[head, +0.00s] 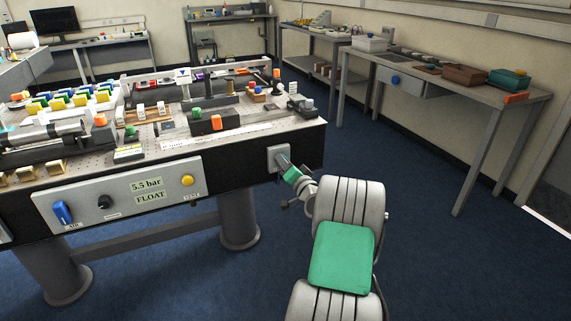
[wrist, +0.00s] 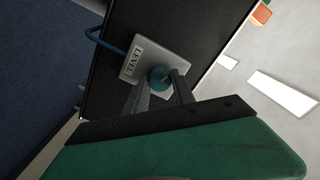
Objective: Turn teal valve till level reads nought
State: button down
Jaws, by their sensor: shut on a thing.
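The teal valve (wrist: 159,75) is a small round ribbed knob on a grey plate (wrist: 131,60) marked LEVEL in the wrist view. In the head view the plate (head: 272,158) sits on the right end of the table's dark front face. My gripper (wrist: 161,86) is shut on the teal valve, one finger on each side. In the head view my gripper (head: 288,166) reaches the plate, and the knob is mostly hidden. The front panel display (head: 147,190) reads 5.5 bar, with FLOAT below it. I see no level number.
The front panel also carries a blue handle (head: 62,212), a black knob (head: 104,201) and a yellow button (head: 187,180). A blue hose (wrist: 97,36) runs beside the LEVEL plate. The test table top (head: 247,140) is crowded. Blue floor to the right is clear.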

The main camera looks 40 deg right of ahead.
dwell(0.3)
jog(key=c, duration=1.1)
grip_release()
jog(key=shift+o, duration=0.2)
jog(key=v, duration=0.7)
jog(key=shift+s, duration=0.4)
jog(key=shift+a, duration=0.1)
